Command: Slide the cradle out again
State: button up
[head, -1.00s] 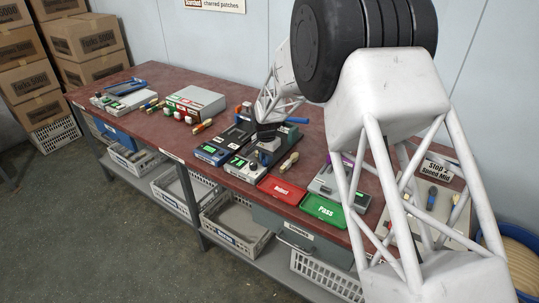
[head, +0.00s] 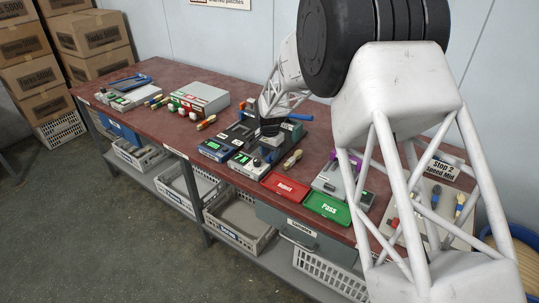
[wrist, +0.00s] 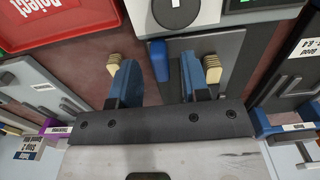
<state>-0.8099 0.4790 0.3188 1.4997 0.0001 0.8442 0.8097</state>
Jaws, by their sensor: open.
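The press (head: 272,145) stands in the middle of the bench in the head view, largely covered by my arm. In the wrist view my gripper (wrist: 163,72) is open, with two blue fingers that have pale ribbed tips. A dark grey plate (wrist: 225,45) with a blue upright piece (wrist: 158,60) lies below and between the fingers. The blue piece is nearer the left finger, and I see no clear contact. A pale block with a dark disc (wrist: 176,10) shows at the top. I cannot tell which of these parts is the cradle.
The red Reject tray (head: 285,187) and green Pass tray (head: 327,208) lie at the bench's front edge, right of the press. A small green-screen unit (head: 215,150) stands left of it. A grey box (head: 200,97) stands further left.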

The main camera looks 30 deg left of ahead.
jog(key=shift+r, duration=3.45)
jog(key=w+d+r, duration=0.1)
jog(key=d+r, duration=0.5)
jog(key=d, duration=0.4)
jog(key=d+r, duration=0.6)
jog(key=d, duration=0.4)
jog(key=s+d+r, duration=0.2)
jog(key=d+r, duration=0.1)
jog(key=d, duration=0.4)
jog(key=s+d+r+t, duration=0.1)
jog(key=s+d+r, duration=0.15)
jog(key=d, duration=0.45)
jog(key=s+d+r, duration=0.2)
jog(key=d+r, duration=0.1)
jog(key=d, duration=0.4)
jog(key=s+d+r+t, duration=0.1)
jog(key=s+d+r, duration=0.2)
jog(key=s+d, duration=1.1)
jog(key=s+d+f, duration=0.3)
jog(key=s+d, duration=0.9)
jog(key=s, duration=0.3)
jog(key=shift+d+f+t, duration=0.2)
jog(key=shift+d+t, duration=0.1)
jog(key=shift+d, duration=0.1)
